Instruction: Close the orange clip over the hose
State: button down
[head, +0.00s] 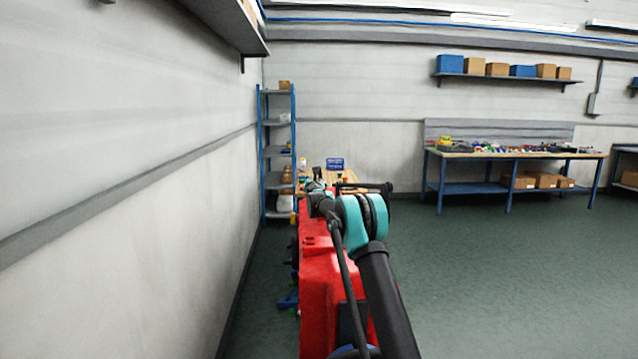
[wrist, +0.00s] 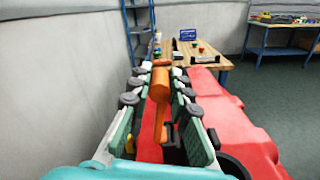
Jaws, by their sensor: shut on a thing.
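The orange clip (wrist: 160,84) stands upright between the fingers of my gripper (wrist: 159,78) in the wrist view, with a rounded top and a narrower lower part. The green-padded fingers are close on both sides of it, and my gripper is shut on it. The clip is over the red scrubber tank (wrist: 232,125). The tank also shows in the head view (head: 320,275), beneath my arm. A dark part shows low between the fingers; I cannot tell whether it is the hose. In the head view my arm hides the clip.
A wooden table (wrist: 207,62) with small items and a blue box (wrist: 187,34) stands beyond the tank. A blue shelf rack (head: 278,150) is at the back left, by the wall. A workbench (head: 510,155) stands at the back right. The floor on the right is clear.

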jog(key=shift+d+f, duration=0.1)
jog(key=shift+d, duration=0.95)
jog(key=shift+d+f, duration=0.25)
jog(key=shift+d, duration=0.75)
jog(key=c, duration=1.4)
grip_release()
jog(key=shift+s, duration=0.1)
jog(key=s, duration=1.2)
